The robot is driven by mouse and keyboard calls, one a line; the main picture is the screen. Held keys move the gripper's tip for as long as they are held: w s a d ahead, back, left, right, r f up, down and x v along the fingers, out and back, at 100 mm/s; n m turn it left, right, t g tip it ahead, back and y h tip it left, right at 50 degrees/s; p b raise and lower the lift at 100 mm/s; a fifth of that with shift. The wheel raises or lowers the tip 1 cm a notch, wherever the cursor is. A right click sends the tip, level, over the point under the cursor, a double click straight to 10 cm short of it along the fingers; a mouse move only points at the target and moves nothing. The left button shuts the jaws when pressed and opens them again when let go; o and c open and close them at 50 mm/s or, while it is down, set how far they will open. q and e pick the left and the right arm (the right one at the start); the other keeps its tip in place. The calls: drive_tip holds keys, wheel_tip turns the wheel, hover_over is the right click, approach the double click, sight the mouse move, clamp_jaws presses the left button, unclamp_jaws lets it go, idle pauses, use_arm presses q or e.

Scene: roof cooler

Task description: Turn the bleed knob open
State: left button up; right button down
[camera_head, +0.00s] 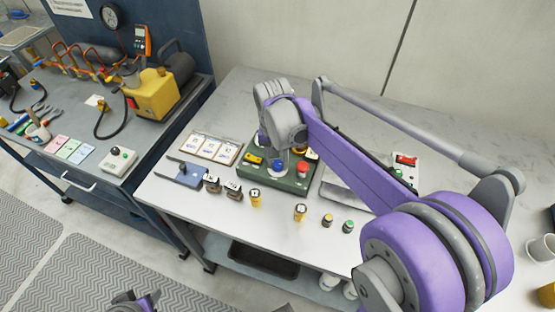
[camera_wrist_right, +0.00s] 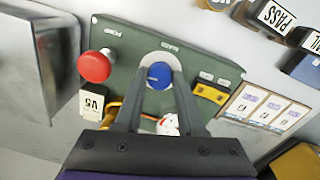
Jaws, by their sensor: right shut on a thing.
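The blue knob (camera_head: 278,166) sits on a pale round plate on the green panel (camera_head: 262,181). It also shows in the right wrist view (camera_wrist_right: 159,75), where I take it as the bleed knob; the panel lettering is too small to read. My right gripper (camera_wrist_right: 160,79) reaches down over it, with its two grey fingers on either side of the knob and shut on it. In the head view my wrist hides part of the panel. Part of my left arm's end (camera_head: 135,301) shows at the bottom edge; its jaws are not clear.
A red mushroom button (camera_wrist_right: 95,66) stands close beside the knob, and a yellow part (camera_wrist_right: 211,93) lies on the panel's other side. A card tray (camera_head: 211,149) and several small tagged blocks surround the panel. A grey metal tray (camera_head: 346,190) is to its right.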

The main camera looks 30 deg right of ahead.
sight(276, 163)
drive_tip(key=shift+m, duration=0.6)
drive_tip(key=c, duration=0.5)
unclamp_jaws()
drive_tip(key=shift+r, duration=0.1)
wheel_tip(276, 163, up, 11)
drive_tip(key=shift+w+a+p, duration=0.15)
drive_tip(key=shift+p, duration=0.3)
drive_tip(key=shift+f, duration=0.2)
